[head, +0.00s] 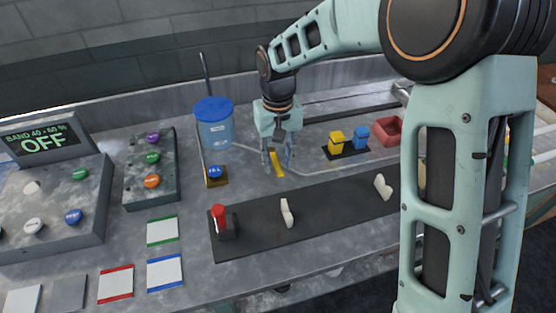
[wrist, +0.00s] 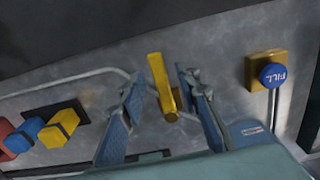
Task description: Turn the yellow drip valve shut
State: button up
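The yellow drip valve (head: 275,162) is a bar-shaped handle on the grey bench, below my gripper in the head view. In the wrist view the valve handle (wrist: 162,84) stands between my two fingers, nearly in line with them. My gripper (head: 279,163) points down at the valve. In the wrist view my gripper (wrist: 158,82) is open, with visible gaps on both sides of the handle; neither finger appears to touch it. A thin glass tube (wrist: 60,82) runs along the bench toward the valve.
A blue-lidded tank (head: 214,126) and a blue FILL button (head: 215,172) stand left of the gripper. Yellow (head: 336,138) and blue (head: 360,136) blocks sit on a dark pad to the right, near a red bin (head: 388,130). A dark strip (head: 258,233) with a red-topped switch (head: 220,220) lies in front.

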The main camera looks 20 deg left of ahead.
jog(key=shift+f, duration=0.1)
jog(key=shift+c, duration=0.5)
grip_shut()
